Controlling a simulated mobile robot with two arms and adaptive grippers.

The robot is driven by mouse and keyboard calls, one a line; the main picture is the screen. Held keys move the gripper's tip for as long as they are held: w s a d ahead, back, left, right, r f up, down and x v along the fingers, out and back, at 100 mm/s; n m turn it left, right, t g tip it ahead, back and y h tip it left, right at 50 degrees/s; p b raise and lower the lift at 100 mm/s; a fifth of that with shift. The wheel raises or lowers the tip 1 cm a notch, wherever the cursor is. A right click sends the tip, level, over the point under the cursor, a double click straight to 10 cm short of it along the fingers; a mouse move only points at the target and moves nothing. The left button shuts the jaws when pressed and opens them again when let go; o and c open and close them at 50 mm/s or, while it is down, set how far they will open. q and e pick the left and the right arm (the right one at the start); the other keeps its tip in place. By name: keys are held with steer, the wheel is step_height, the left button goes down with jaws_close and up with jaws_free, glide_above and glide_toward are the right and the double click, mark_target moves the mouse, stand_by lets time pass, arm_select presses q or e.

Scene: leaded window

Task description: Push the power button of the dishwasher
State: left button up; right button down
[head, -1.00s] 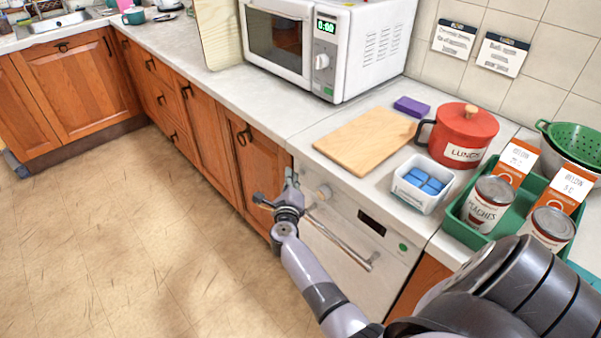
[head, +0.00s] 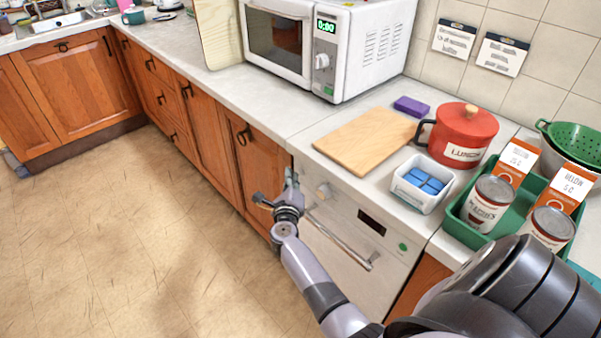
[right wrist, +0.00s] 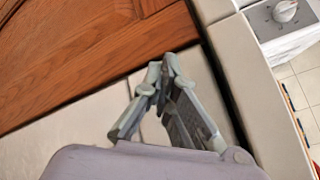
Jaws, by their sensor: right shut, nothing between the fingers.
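The white dishwasher (head: 345,262) stands under the counter, with a bar handle across its front. Its top strip has a round knob (head: 324,190) at the left, a dark display (head: 371,223), and a small green round button (head: 403,246) at the right. My right gripper (head: 291,178) is at the dishwasher's upper left corner, left of the knob and well away from the green button. In the right wrist view its fingers (right wrist: 163,68) are together and empty, in front of a pale panel beside brown wood. I cannot tell whether they touch it. My left gripper is not in view.
Above the dishwasher, the counter holds a cutting board (head: 366,141), a white tub of blue tablets (head: 423,184), a red pot (head: 463,135) and a green tray (head: 452,224) with cans and cartons. Wooden cabinets (head: 215,140) line the left. The floor (head: 120,235) is clear.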

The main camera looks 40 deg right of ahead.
steer(key=shift+d, duration=0.1)
steer(key=shift+d, duration=0.35)
steer(key=shift+d, duration=0.2)
stand_by(0.6)
steer(key=shift+a, duration=0.65)
steer(key=shift+a, duration=0.1)
steer(key=a, duration=0.5)
steer(key=shift+s+a, duration=0.25)
steer(key=shift+a, duration=0.15)
